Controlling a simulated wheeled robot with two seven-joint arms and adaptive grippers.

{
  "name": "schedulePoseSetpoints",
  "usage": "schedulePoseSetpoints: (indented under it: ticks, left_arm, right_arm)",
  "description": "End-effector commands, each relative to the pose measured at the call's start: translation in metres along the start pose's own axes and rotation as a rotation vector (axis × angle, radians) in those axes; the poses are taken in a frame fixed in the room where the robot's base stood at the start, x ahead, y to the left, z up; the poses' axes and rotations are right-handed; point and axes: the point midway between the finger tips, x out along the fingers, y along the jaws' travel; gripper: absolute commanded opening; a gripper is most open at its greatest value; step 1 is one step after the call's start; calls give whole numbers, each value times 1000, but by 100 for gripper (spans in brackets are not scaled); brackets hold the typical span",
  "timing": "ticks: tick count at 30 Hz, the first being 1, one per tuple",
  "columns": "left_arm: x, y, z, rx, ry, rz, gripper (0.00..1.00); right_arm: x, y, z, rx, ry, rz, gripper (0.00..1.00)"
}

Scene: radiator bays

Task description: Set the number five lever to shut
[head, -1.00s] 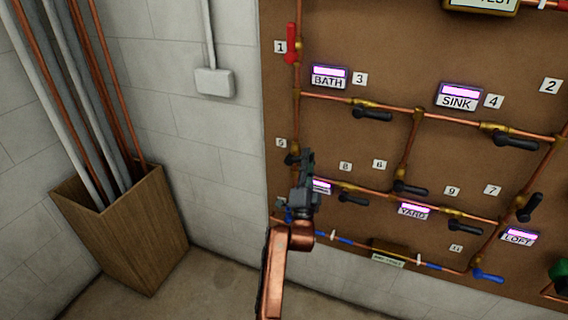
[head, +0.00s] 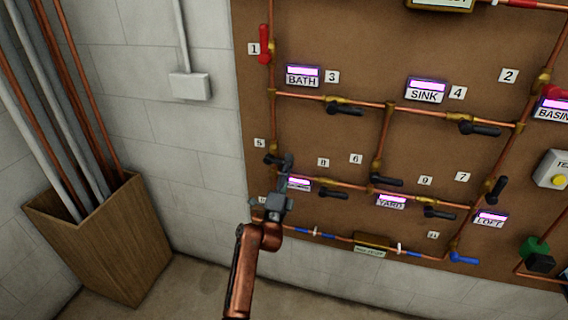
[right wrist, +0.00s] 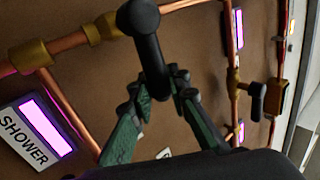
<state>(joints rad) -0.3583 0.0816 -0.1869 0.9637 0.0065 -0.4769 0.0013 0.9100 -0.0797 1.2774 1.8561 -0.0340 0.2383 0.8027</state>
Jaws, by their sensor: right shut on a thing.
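The number five lever is a black handle (head: 272,159) beside the white tag 5 (head: 260,143) at the board's left edge. In the right wrist view its dark handle (right wrist: 147,35) comes down from the top and looks set across the copper pipe behind it. My right gripper (head: 286,167) is at this lever and partly covers it. In the right wrist view its green-padded fingers (right wrist: 158,88) are closed on the handle's lower end. My left gripper is not in view.
Red lever 1 (head: 264,45) is above on the same pipe. Black levers 8 (head: 328,191) and 6 (head: 387,181) are to the right. A SHOWER sign (right wrist: 37,133) shows near the fingers. A wooden bin of pipes (head: 105,245) stands at the left wall.

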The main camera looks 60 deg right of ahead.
Motion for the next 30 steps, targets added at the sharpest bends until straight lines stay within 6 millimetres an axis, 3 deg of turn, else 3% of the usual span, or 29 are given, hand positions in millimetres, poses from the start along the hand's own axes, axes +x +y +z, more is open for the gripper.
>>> schedulePoseSetpoints:
  ticks: [6, 7, 15, 24, 30]
  left_arm:
    - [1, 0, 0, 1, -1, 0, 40]
    - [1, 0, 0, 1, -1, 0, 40]
    - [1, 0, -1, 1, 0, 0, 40]
    - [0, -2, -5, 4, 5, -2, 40]
    - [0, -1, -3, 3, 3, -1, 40]
  right_arm:
    - [-1, 2, -1, 1, 2, 1, 0]
    - [-1, 2, -1, 1, 2, 1, 17]
    - [-1, 1, 1, 2, -1, 1, 34]
    - [-4, 0, 2, 2, -2, 1, 34]
    - [-31, 1, 2, 3, -4, 3, 34]
